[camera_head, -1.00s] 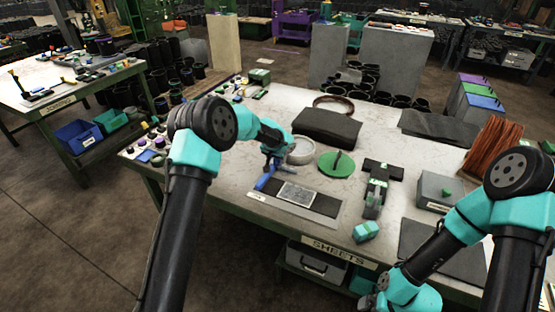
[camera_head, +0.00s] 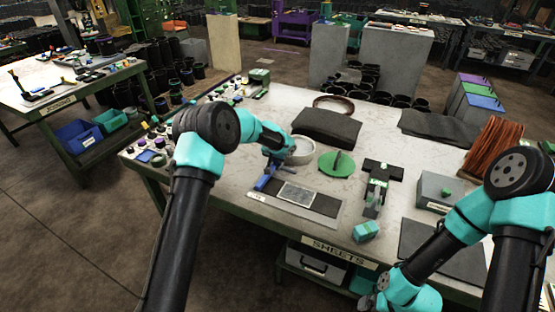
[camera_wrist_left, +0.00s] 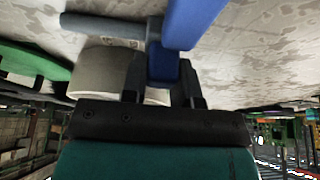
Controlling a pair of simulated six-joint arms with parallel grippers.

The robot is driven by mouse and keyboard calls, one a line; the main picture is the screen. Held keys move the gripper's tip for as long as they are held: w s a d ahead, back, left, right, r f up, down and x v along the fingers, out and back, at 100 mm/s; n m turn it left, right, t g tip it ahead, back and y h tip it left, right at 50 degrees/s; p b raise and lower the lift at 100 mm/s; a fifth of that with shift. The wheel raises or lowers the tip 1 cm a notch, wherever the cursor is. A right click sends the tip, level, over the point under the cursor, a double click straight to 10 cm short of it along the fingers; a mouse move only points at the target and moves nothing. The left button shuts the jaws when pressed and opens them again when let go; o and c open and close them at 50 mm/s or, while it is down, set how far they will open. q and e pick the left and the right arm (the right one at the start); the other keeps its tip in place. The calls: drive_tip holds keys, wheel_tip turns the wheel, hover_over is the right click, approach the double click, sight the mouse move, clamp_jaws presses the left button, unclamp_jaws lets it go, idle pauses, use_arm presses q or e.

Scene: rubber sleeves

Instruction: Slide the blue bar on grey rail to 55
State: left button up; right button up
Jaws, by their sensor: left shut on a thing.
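The blue bar (camera_head: 264,182) is near the front left of the worktable, beside a dark plate. My left gripper (camera_head: 272,165) is shut on a blue piece at the bar's rear end. In the left wrist view the blue bar (camera_wrist_left: 193,22) runs out from between the fingers (camera_wrist_left: 163,85) toward the upper right. A grey rod, seemingly the grey rail (camera_wrist_left: 100,27), meets the bar from the left there. In the head view my gripper hides most of the rail. No scale numbers are readable. My right arm reaches the bottom edge, with its fingertips out of frame.
A green disc (camera_head: 337,163), a black fixture (camera_head: 377,185) and a teal block (camera_head: 366,231) are farther right.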

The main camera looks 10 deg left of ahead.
use_arm(q)
clamp_jaws()
drive_tip(key=shift+s+d, duration=0.2)
drive_tip(key=shift+d, duration=0.55)
drive_tip(key=shift+s+d, duration=0.15)
drive_tip(key=shift+d, duration=0.6)
drive_tip(key=o, duration=0.9)
unclamp_jaws()
drive_tip(key=shift+o, duration=0.2)
drive_tip(key=shift+r, duration=0.15)
drive_tip(key=v, duration=1.7)
